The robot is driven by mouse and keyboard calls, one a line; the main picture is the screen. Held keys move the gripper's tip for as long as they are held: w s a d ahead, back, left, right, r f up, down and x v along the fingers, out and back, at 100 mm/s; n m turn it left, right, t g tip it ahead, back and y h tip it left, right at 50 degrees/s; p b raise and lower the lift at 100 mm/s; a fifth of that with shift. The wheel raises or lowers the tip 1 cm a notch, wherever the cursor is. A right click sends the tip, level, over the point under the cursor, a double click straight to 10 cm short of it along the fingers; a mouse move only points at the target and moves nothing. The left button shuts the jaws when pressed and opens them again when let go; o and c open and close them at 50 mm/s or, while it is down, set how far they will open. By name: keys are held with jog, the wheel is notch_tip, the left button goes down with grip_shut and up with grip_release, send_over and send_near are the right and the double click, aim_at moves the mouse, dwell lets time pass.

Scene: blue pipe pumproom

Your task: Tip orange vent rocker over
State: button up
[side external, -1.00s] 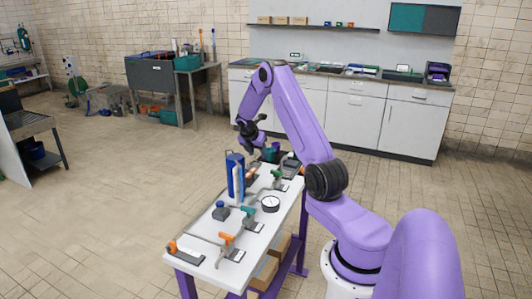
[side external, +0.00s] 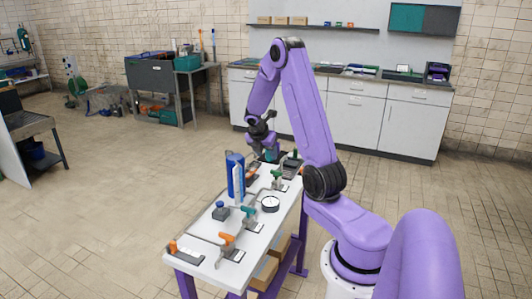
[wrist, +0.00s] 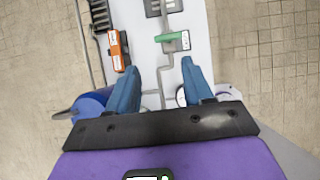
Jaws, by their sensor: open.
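An orange piece with pale labels on a dark base (wrist: 117,50) lies on the table's left side in the wrist view. A small orange piece behind the blue cylinder (side external: 252,172) in the side view appears to be the same one. Two other orange parts stand nearer the front: an orange stub on a dark plate (side external: 173,247) and an orange lever (side external: 227,239). I cannot tell for sure which is the vent rocker. My gripper (wrist: 161,85) is open and empty, above the table's far part. The labelled orange piece lies ahead of its left finger, apart from it.
A blue cylinder (side external: 236,174) stands beside the pipework, with a round gauge (side external: 270,204) and a green lever (wrist: 172,41) nearby. A black ribbed part (wrist: 100,15) lies by the orange piece. Floor surrounds the white table.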

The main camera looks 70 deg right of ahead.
jog(key=y, duration=0.2)
send_near(254, 169)
jog(key=x, duration=0.7)
jog(key=shift+d+f, duration=0.25)
jog(key=shift+d, duration=0.15)
dwell(0.4)
